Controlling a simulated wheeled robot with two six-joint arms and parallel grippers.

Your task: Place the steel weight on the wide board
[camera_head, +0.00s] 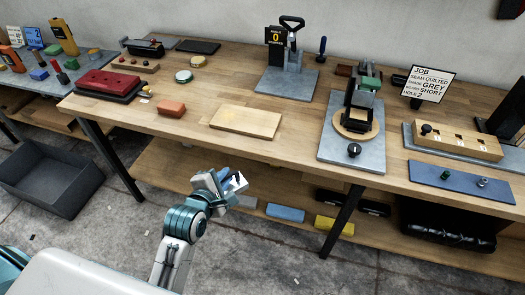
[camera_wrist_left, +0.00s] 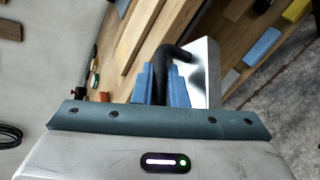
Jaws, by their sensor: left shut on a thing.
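The steel weight (camera_wrist_left: 208,75) is a shiny metal block with a black bent handle, seen close up in the left wrist view. My left gripper (camera_wrist_left: 162,82) is shut on the black handle, its blue fingers on either side. In the head view my left gripper (camera_head: 222,180) holds the weight (camera_head: 237,183) off the front edge of the workbench, apart from any surface. The wide board (camera_head: 246,122) is a flat, pale wooden board lying on the bench near its front edge, beyond the gripper. Its top looks bare. My right gripper is not in view.
A reddish-brown block (camera_head: 172,108) lies left of the board. Behind it stands a press on a grey plate (camera_head: 285,83); another grey plate with a fixture (camera_head: 352,150) is to the right. A lower shelf (camera_head: 260,200) holds coloured blocks. Bare wood surrounds the board.

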